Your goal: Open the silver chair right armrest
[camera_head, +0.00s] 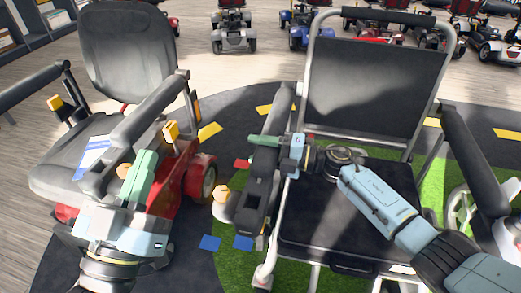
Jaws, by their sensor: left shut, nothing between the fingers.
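The silver chair (375,90) has a silver tube frame, a black back and a black seat, and it faces me. Its right armrest (264,160), on the picture's left, is a dark pad running down from the frame. My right gripper (262,140) reaches in from the right over the seat, its green fingers across that armrest. I cannot tell whether they touch it or how far apart they are. My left gripper (147,160) is shut and empty, in front of the red scooter's armrest (150,108), left of the silver chair.
A red scooter (130,55) with a grey seat stands close on the left. An orange knob (221,192) shows between the two chairs. The silver chair's other armrest (470,150) is at right. More scooters (233,28) line the back. Green and dark floor lies between.

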